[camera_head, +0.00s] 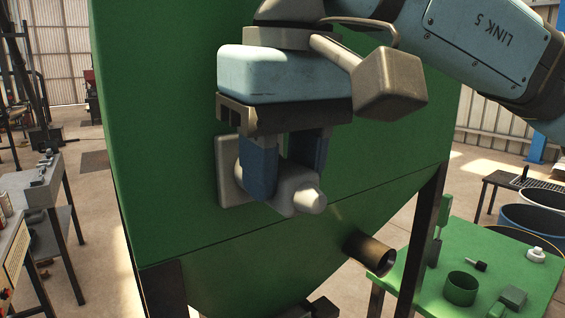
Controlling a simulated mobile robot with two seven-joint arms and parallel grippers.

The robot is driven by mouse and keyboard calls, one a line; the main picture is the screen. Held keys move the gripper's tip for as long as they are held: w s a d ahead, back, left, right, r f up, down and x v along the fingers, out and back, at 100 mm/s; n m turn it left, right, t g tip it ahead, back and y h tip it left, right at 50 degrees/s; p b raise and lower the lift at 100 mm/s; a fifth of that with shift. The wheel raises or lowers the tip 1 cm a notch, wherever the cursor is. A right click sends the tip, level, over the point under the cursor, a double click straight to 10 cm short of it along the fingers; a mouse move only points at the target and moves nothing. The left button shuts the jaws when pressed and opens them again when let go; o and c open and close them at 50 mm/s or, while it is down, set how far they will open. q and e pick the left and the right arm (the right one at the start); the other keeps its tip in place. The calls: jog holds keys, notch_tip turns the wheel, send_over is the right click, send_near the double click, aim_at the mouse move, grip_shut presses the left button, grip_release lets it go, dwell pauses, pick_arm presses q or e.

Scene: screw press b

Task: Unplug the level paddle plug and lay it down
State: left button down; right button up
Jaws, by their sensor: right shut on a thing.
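The level paddle plug (299,193) is a pale grey body with a rounded end that points right and toward me. My left gripper is not in view.
A brown pipe stub (372,255) juts from the hopper (160,140) lower right. A green table (425,300) at right bears a green cup (461,287), a small black part (477,264), a white part (536,254) and a grey-green block (513,297). Some table surface is bare.

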aim_at(307, 183)
jog(key=shift+s, duration=0.1)
jog(key=shift+s+d, duration=0.6)
jog(key=shift+s, duration=0.15)
jog(key=shift+s, duration=0.1)
jog(key=shift+s+d+b, duration=0.3)
jog(key=shift+s, duration=0.1)
jog(key=shift+s+d, duration=0.65)
jog(key=shift+s, duration=0.2)
